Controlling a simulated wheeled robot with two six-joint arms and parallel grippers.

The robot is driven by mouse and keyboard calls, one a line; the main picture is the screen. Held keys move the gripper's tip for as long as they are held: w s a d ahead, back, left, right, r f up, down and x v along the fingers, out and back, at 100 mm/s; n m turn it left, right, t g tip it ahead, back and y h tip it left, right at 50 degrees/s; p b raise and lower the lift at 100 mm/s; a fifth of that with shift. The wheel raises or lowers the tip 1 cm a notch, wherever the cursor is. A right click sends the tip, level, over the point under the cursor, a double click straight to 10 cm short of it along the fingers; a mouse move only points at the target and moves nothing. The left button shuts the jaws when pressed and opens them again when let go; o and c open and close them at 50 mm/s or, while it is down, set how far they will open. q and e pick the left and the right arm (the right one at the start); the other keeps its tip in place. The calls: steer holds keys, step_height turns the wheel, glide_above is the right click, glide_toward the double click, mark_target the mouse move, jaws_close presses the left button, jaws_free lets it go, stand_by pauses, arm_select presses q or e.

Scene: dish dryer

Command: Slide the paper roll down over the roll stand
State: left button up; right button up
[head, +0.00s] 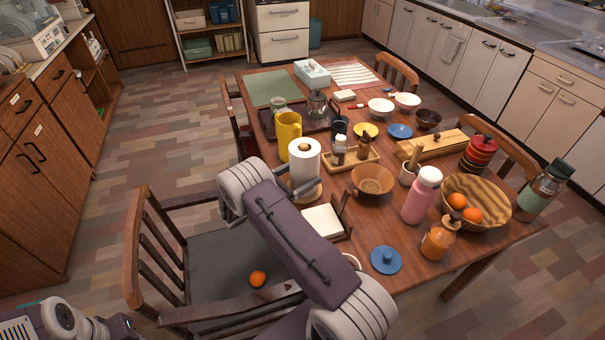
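The white paper roll (304,170) stands upright near the left side of the wooden table. The round wooden top of the roll stand (304,147) shows at the roll's upper opening, and part of its wooden base (315,190) shows below. My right arm crosses in front and covers the lower left of the roll and stand. My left arm shows only at the bottom left corner, with no gripper fingers visible.
A yellow pitcher (288,128) stands just behind the roll. A wooden tray (351,162) with small bottles and a wooden bowl (372,180) are to its right. A napkin holder (326,222) stands in front.

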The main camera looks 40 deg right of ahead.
steer(key=shift+f, duration=0.15)
steer(key=o, duration=1.4)
steer(key=a, duration=0.9)
steer(key=shift+s, duration=0.2)
